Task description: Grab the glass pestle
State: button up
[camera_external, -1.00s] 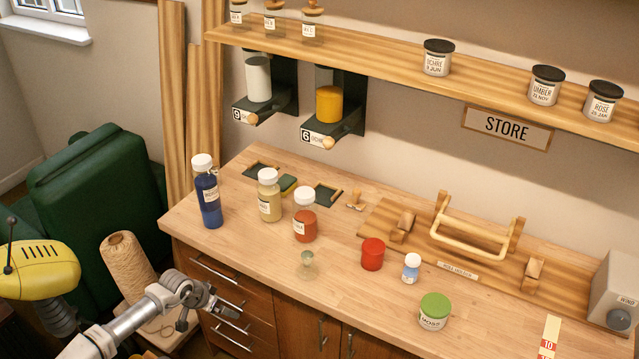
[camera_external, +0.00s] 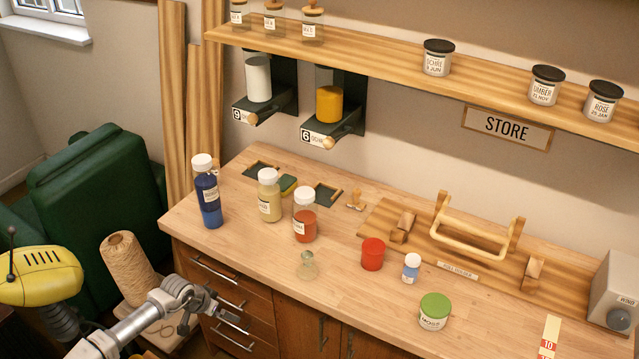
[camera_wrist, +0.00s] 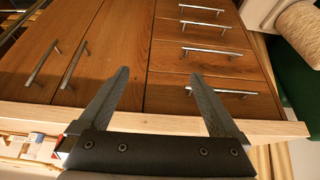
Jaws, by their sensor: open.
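The glass pestle (camera_external: 308,265) appears to be the small clear greenish piece with a rounded knob, upright near the front edge of the wooden table. My gripper (camera_external: 233,314) is left of and in front of it, outside the table edge by the drawers, well apart from it. In the wrist view my gripper (camera_wrist: 159,75) is open with nothing between its fingers; they point at the cabinet front. The pestle is not seen in the wrist view.
A blue bottle (camera_external: 208,195), a yellow bottle (camera_external: 269,200) and an orange-red bottle (camera_external: 305,222) stand behind the pestle. A red cup (camera_external: 372,254) is to its right. The table edge (camera_wrist: 170,123) and drawer handles (camera_wrist: 222,91) are close to my gripper.

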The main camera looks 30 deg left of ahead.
jog(key=c, duration=0.6)
jog(key=shift+o, duration=0.2)
